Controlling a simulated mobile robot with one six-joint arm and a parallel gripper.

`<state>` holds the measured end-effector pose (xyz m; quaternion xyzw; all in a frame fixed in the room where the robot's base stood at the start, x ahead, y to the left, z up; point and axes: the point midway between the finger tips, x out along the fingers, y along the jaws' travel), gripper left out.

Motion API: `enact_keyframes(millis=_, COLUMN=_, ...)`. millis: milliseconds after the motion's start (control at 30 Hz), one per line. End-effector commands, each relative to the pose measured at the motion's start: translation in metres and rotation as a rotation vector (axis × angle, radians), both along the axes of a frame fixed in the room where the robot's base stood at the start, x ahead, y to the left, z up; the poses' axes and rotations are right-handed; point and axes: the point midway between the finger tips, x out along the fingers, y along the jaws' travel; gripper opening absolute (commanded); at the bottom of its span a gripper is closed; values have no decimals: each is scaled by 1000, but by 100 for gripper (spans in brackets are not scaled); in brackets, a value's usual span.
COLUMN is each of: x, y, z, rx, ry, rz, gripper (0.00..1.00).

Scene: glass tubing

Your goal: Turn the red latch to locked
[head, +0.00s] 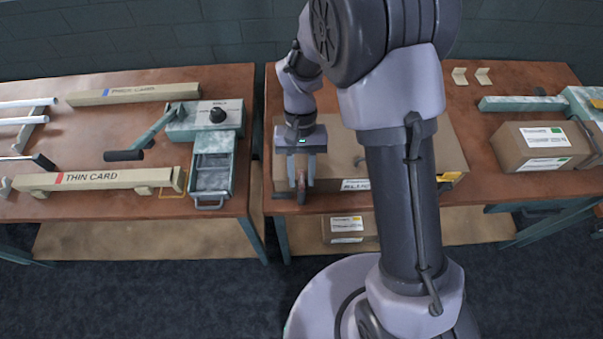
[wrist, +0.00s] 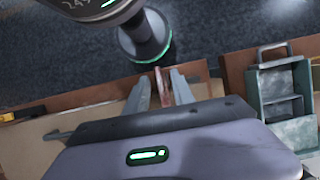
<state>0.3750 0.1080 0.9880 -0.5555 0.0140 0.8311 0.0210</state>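The red latch (wrist: 163,86) shows in the wrist view as a narrow reddish upright piece between my two fingers. It is at the table's front edge, and a small part of the latch (head: 301,188) shows in the head view. My gripper (wrist: 156,82) is open, with one finger on each side of the latch. A gap shows on the left; whether the right finger touches it I cannot tell. In the head view my gripper (head: 301,182) points down in front of the large cardboard box. The latch's lower part and any lock marking are hidden.
The large cardboard box (head: 440,150) lies on the middle table, behind my gripper. A smaller box (head: 343,229) sits on the shelf below. A grey-green tray device (head: 211,170) is on the left table. Another carton (head: 540,146) is on the right.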

Motion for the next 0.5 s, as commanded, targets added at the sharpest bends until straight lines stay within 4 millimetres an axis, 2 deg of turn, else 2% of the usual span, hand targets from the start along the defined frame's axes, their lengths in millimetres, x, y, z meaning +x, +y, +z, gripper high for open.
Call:
enact_keyframes(millis=233, x=0, y=0, z=0, rx=0, ry=0, rz=1, gripper=29)
enact_keyframes(millis=333, x=2, y=0, z=6, rx=0, ry=-1, rz=1, gripper=29)
enact_keyframes(millis=433, x=10, y=0, z=24, rx=0, ry=-4, rz=1, gripper=29)
enact_keyframes(millis=500, x=17, y=-1, z=43, rx=1, ry=-3, rz=0, gripper=29)
